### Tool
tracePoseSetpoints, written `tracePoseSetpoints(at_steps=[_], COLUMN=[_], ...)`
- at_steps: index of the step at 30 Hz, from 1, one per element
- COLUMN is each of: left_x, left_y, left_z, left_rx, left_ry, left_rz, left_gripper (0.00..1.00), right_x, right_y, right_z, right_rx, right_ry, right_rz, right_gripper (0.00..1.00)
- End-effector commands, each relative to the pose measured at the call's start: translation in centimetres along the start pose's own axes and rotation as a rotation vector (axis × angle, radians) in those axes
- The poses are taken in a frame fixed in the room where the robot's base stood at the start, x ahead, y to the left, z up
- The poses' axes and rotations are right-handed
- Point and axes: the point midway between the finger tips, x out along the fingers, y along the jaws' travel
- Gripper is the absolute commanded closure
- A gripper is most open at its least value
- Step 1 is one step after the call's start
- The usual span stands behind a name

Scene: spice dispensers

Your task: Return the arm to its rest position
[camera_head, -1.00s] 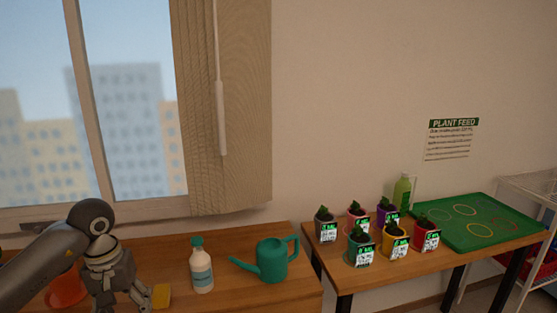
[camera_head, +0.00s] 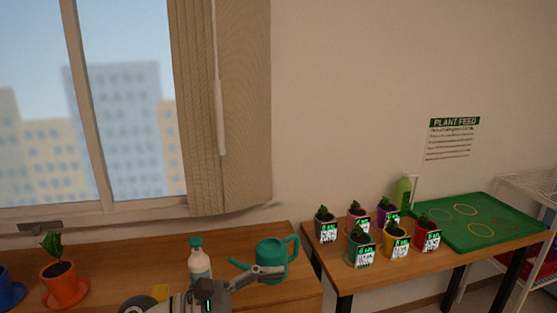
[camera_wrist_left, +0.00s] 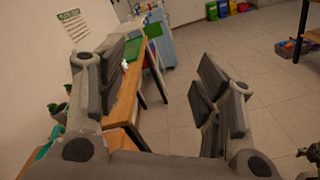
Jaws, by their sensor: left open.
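My left gripper (camera_head: 262,273) is low in the head view, pointing right, in front of the teal watering can (camera_head: 274,258) and covering part of it. In the left wrist view my left gripper (camera_wrist_left: 165,88) has its two fingers wide apart, with nothing between them. My right gripper is in neither view.
A potted plant (camera_head: 62,282) stands at the left of the wooden table. Several small labelled pots and a green tray (camera_head: 455,238) sit on the right table. The wrist view shows open tiled floor (camera_wrist_left: 220,45).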

Motion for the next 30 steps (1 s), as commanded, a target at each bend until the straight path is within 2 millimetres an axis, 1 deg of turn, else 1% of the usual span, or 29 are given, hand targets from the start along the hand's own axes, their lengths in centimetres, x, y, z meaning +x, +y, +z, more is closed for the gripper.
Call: tracePoseSetpoints(at_steps=[1, 3, 5, 6, 8, 10, 11, 12, 14, 15, 17, 18, 20, 21, 23, 24, 26, 27, 29, 30], left_x=[0.1, -0.3, -1.1, -1.9, -3.2, -5.2, -6.0, -7.3, -9.2, -10.6, -12.6, -13.8, -15.7, -16.8, -18.4, -19.4, -20.7, -21.4, -22.3, -22.7], left_y=[0.7, 2.2, 3.6, 4.4, 5.6, 6.7, 7.0, 7.2, 7.3, 7.0, 6.2, 5.3, 3.6, 2.1, -0.5, -2.5, -5.9, -8.2, -11.7, -13.9], left_z=[1.1, 2.3, 2.8, 2.9, 2.5, 1.6, 0.9, 0.0, -1.8, -3.1, -5.3, -6.8, -9.1, -10.6, -12.7, -13.9, -15.5, -16.4, -17.3, -17.6], left_rx=[-0.129, -0.312, -0.476, -0.587, -0.756, -0.955, -1.041, -1.154, -1.325, -1.435, -1.601, -1.709, -1.865, -1.967, -2.110, -2.202, -2.326, 2.279, 2.113, 2.014], left_ry=[-0.068, -0.159, -0.237, -0.288, -0.365, -0.455, -0.493, -0.544, -0.621, -0.671, -0.747, -0.798, -0.873, -0.925, -1.000, -1.049, -1.123, 1.112, 1.047, 1.009], left_rz=[0.093, 0.221, 0.330, 0.401, 0.507, 0.631, 0.684, 0.756, 0.863, 0.937, 1.049, 1.128, 1.248, 1.332, 1.463, 1.557, 1.703, -1.715, -1.662, -1.631], left_gripper=[0.39, 0.39, 0.39, 0.39, 0.39, 0.39, 0.39, 0.39, 0.39, 0.39, 0.39, 0.39, 0.39, 0.39, 0.39, 0.39, 0.39, 0.39, 0.39, 0.39], right_x=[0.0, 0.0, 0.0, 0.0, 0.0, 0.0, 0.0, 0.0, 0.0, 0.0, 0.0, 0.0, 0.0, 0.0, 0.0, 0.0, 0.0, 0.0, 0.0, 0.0], right_y=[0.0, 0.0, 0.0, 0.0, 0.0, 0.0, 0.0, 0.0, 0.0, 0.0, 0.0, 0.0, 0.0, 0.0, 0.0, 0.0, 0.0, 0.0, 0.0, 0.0], right_z=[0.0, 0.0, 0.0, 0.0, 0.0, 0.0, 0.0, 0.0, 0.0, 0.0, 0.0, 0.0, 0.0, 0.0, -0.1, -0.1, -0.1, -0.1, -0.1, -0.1], right_rx=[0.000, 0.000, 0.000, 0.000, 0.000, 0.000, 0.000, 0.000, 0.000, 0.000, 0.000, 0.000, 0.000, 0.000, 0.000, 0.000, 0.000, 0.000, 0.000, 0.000], right_ry=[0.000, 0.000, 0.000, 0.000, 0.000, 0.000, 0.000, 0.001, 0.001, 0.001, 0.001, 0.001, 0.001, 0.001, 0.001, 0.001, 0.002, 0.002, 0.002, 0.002], right_rz=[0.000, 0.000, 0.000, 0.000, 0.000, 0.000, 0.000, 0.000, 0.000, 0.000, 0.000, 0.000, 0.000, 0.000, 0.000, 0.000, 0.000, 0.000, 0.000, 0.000], right_gripper=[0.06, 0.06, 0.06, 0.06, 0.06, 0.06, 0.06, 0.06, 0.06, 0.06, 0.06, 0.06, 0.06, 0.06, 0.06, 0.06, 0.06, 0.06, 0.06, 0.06])
